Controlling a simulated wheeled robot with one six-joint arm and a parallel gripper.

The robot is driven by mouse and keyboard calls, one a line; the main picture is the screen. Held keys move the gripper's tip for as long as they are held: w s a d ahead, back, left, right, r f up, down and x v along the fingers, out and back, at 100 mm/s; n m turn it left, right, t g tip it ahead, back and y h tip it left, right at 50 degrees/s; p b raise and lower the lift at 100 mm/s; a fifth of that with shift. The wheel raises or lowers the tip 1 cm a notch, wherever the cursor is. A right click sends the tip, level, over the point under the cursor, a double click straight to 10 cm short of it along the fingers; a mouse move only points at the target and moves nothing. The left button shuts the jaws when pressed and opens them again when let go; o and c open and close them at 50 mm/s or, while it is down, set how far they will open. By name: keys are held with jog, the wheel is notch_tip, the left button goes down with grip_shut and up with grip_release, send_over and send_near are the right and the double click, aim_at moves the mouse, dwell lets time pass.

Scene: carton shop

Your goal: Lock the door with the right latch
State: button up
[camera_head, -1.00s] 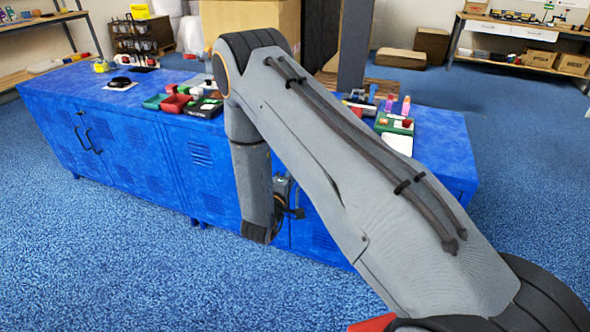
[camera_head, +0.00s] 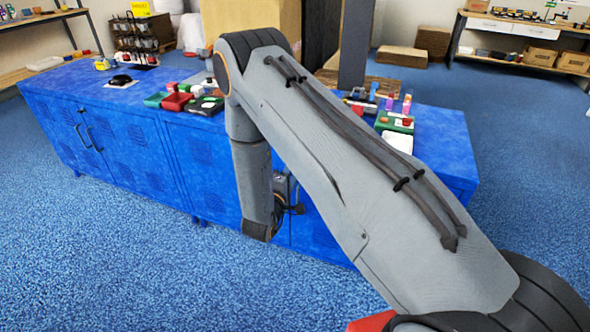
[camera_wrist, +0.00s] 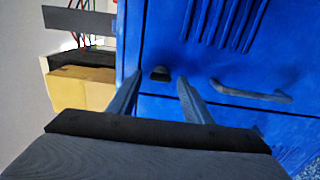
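In the wrist view a blue cabinet door (camera_wrist: 222,70) with vent slots fills the right and middle. A small dark latch knob (camera_wrist: 160,73) sits near the door's left edge. A grey bar handle (camera_wrist: 252,93) is to its right. My gripper (camera_wrist: 159,86) is open, with its two fingers apart and pointing at the door. The knob appears between the fingertips; whether they touch it I cannot tell. In the head view my gripper (camera_head: 287,190) is mostly hidden behind my arm, close to the front of the blue cabinets (camera_head: 180,165). The knob is hidden there.
The cabinet top holds red and green trays (camera_head: 176,100), a black round item (camera_head: 122,79) and small bottles (camera_head: 406,104) at the right. Two dark handles (camera_head: 88,137) are on the left doors. The blue floor (camera_head: 130,255) in front is clear.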

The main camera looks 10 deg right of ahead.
jog(key=shift+s, duration=0.1)
jog(key=v, duration=0.7)
jog(key=shift+s+a, duration=0.2)
dwell(0.3)
notch_tip(320, 180, up, 11)
jog(key=s+a+m+g+y+p, duration=0.1)
jog(key=a+m+g+y+p, duration=0.1)
jog(key=m+g+y+p, duration=0.55)
jog(key=s+d+r+m+g+y, duration=0.1)
jog(key=s+r, duration=0.3)
jog(key=s, duration=0.5)
jog(key=s+d+r+m+g+y+p, duration=0.1)
jog(key=s+d+r+g, duration=0.2)
jog(key=s, duration=0.7)
jog(key=s+d+r+m+g+y, duration=0.1)
jog(key=s+d+r+g, duration=0.1)
jog(key=s+r, duration=0.4)
jog(key=s+g, duration=0.1)
jog(key=s, duration=0.2)
jog(key=shift+s+d+p, duration=0.2)
jog(key=shift+d+p, duration=0.15)
jog(key=shift+m, duration=0.25)
